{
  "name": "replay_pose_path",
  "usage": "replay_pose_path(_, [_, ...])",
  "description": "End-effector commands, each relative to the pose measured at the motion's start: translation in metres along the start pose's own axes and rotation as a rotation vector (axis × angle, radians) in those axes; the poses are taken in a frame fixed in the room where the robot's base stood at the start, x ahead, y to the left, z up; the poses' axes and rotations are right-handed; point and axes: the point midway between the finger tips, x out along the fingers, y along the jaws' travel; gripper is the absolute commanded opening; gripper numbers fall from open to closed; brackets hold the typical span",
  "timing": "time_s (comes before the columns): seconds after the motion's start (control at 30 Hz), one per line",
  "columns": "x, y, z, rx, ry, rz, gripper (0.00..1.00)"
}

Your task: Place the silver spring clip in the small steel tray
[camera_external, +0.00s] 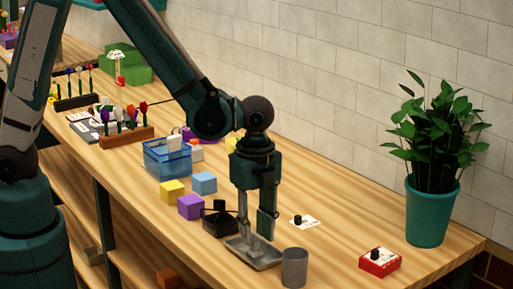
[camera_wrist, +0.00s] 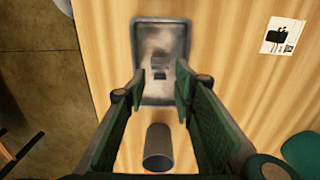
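The small steel tray (camera_external: 268,262) lies on the wooden table under my gripper (camera_external: 256,232). In the wrist view the tray (camera_wrist: 141,42) is at the top centre, with my gripper (camera_wrist: 160,82) over its near part. The fingers are apart, pointing down, with a gap between them. A small grey form with a dark middle (camera_wrist: 159,72) shows in the tray between the fingertips. It looks like the silver spring clip, but it is blurred and I cannot be sure. It is not discernible in the external view.
A grey cup (camera_external: 294,268) stands close to the tray, and it shows between the fingers in the wrist view (camera_wrist: 158,150). A black container (camera_external: 219,222) and a purple block (camera_external: 190,207) are left of the gripper. A red box (camera_external: 380,264) and potted plant (camera_external: 432,212) stand right.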

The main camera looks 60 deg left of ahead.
Motion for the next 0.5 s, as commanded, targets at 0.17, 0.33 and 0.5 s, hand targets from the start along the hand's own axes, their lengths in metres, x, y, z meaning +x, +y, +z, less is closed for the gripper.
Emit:
replay_pose_path(0.17, [-0.022,0.000,0.000,0.000,0.000,0.000,0.26])
replay_pose_path(0.33, [-0.043,0.000,0.000,0.000,0.000,0.000,0.26])
replay_pose_path(0.5, [-0.063,0.000,0.000,0.000,0.000,0.000,0.26])
